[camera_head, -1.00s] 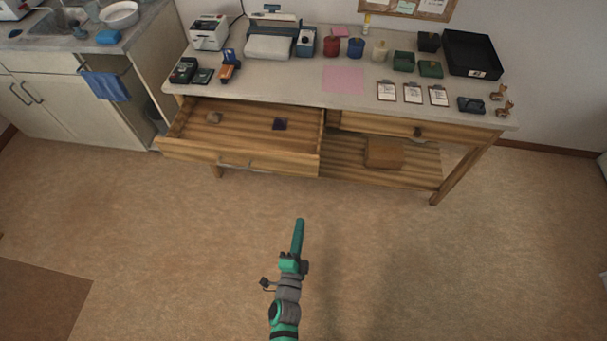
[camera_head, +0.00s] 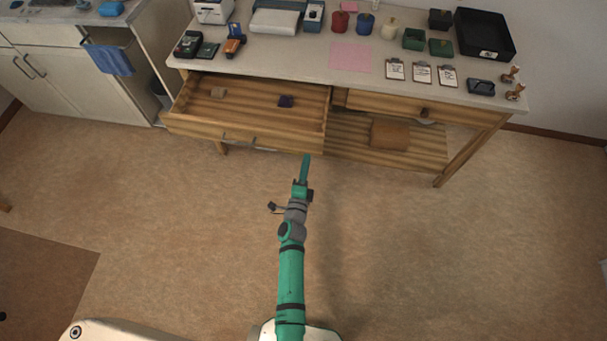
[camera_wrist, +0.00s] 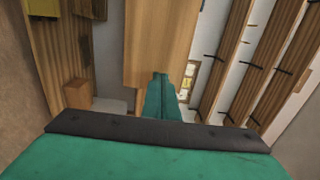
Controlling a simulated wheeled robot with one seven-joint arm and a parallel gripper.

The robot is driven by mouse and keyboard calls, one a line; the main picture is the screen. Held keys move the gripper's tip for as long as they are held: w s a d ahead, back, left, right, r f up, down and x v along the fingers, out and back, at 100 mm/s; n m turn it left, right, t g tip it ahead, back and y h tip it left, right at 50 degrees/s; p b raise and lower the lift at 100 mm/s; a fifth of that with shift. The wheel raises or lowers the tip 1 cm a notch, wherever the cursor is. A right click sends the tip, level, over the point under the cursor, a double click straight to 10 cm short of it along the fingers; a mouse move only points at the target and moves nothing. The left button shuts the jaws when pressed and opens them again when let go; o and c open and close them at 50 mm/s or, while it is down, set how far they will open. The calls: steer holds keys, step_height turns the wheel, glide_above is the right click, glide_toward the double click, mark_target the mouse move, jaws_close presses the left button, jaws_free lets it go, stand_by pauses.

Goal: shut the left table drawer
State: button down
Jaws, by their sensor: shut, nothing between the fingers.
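The left table drawer (camera_head: 240,135) is pulled out of the wooden table. It holds a small tan block (camera_head: 218,92) and a small dark purple thing (camera_head: 286,101). A metal handle is on its front. My gripper (camera_head: 306,158) is shut and empty, with its tip at the right end of the drawer front in the head view. In the wrist view my shut green fingers (camera_wrist: 160,85) point at a wooden panel (camera_wrist: 160,35), which looks like the drawer front. I cannot tell whether they touch it.
The right drawer (camera_head: 400,106) is shut. A brown box (camera_head: 389,134) is on the slatted lower shelf (camera_head: 350,145). The tabletop (camera_head: 310,60) bears pots, clipboards and a black tray (camera_head: 484,33). A white cabinet (camera_head: 55,75) stands at left. The floor in front is clear.

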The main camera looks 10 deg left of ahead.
mark_target(310, 144)
steer(key=shift+w+a, duration=0.1)
steer(key=shift+w, duration=2.1)
